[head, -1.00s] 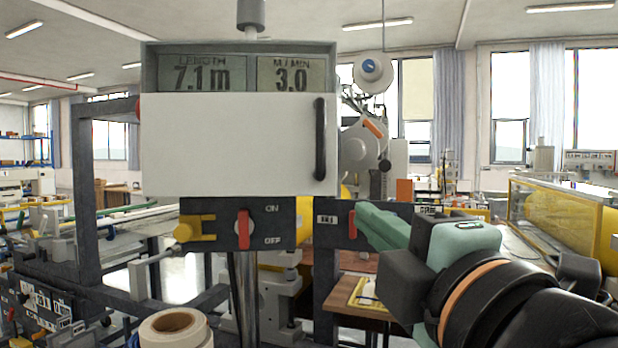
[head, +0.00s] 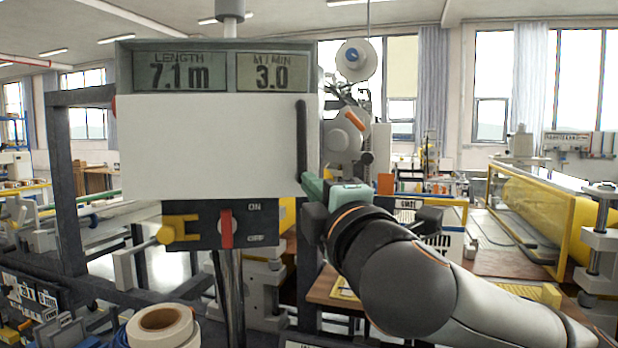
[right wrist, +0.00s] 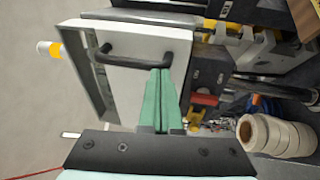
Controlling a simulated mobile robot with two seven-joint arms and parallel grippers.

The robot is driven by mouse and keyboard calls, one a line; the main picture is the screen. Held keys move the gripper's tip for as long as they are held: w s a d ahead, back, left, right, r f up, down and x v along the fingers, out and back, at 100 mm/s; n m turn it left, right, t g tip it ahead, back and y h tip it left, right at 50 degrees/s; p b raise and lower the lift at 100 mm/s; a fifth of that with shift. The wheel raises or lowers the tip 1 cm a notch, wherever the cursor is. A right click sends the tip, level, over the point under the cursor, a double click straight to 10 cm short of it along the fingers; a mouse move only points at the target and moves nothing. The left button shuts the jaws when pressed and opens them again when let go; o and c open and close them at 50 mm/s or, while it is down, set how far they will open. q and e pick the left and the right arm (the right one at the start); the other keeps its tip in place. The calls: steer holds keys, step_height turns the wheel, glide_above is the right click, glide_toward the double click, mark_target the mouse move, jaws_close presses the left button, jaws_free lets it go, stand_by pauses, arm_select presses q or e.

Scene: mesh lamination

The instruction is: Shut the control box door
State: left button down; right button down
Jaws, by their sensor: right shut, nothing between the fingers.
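The control box (head: 128,50) carries a display reading 7.1 m and 3.0. Its white door (head: 210,145) covers the front below the display and appears to lie flat or nearly flat; a small gap cannot be ruled out. A black bar handle (head: 302,140) runs upright along the door's right side. My right gripper (head: 308,180) is at the handle's lower end, its green fingers together and empty. In the right wrist view, the fingertips (right wrist: 160,72) lie over the door (right wrist: 140,85) beside the handle (right wrist: 130,53); contact is unclear. My left gripper is not in view.
A red switch (head: 226,228) and a yellow knob (head: 180,230) sit on a dark panel under the door. A tape roll (head: 162,325) is at the lower front. A yellow-framed machine (head: 540,215) stands at the right. A dark frame post (head: 66,190) stands left.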

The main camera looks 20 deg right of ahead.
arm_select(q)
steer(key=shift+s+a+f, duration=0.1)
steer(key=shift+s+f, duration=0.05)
arm_select(e)
steer(key=shift+w+r, duration=0.1)
steer(key=shift+w, duration=0.45)
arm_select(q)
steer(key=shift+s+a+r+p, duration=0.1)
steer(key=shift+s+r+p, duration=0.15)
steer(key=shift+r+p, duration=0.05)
arm_select(e)
steer(key=w+d, duration=0.2)
steer(key=shift+w+r, duration=0.2)
steer(key=shift+w, duration=0.2)
